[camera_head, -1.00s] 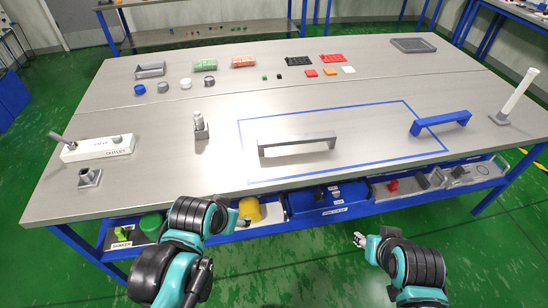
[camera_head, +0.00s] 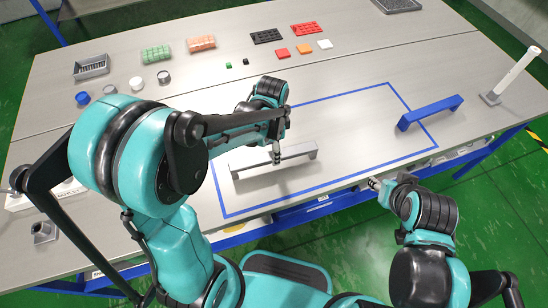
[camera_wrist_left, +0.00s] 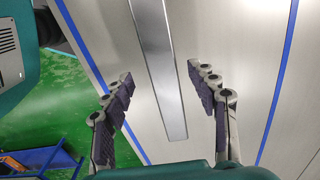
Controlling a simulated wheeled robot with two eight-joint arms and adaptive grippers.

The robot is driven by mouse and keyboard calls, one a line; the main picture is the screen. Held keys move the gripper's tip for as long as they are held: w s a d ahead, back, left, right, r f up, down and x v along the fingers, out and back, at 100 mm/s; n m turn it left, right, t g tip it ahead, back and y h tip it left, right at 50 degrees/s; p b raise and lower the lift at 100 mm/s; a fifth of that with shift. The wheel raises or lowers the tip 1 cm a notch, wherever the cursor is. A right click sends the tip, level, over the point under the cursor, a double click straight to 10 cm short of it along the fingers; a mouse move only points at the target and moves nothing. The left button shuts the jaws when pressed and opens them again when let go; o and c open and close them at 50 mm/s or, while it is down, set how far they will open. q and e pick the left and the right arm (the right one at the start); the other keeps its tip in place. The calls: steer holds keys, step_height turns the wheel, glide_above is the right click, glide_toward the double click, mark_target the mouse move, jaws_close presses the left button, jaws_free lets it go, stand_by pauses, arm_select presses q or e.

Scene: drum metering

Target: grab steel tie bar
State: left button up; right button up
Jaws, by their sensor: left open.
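The steel tie bar (camera_head: 252,167) is a grey bridge-shaped bar standing on the table inside the blue taped outline. In the left wrist view the bar (camera_wrist_left: 155,55) runs lengthwise between my left fingers. My left gripper (camera_head: 276,155) points down just over the bar in the head view. In the left wrist view my left gripper (camera_wrist_left: 160,90) is open, with a dark-padded finger on either side of the bar and gaps to both. My right gripper (camera_head: 377,185) is low at the table's front edge, away from the bar; its fingers are too small to judge.
Small coloured blocks, trays and caps line the back.

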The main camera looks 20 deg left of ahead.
arm_select(q)
steer(key=f, duration=0.1)
steer(key=f+b, duration=0.1)
steer(key=f, duration=0.1)
steer(key=f+b, duration=0.1)
steer(key=f, duration=0.1)
steer(key=shift+w+d+f, duration=0.1)
steer(key=shift+w+d, duration=0.1)
steer(key=shift+w, duration=0.1)
jaws_close()
steer(key=shift+r, duration=0.2)
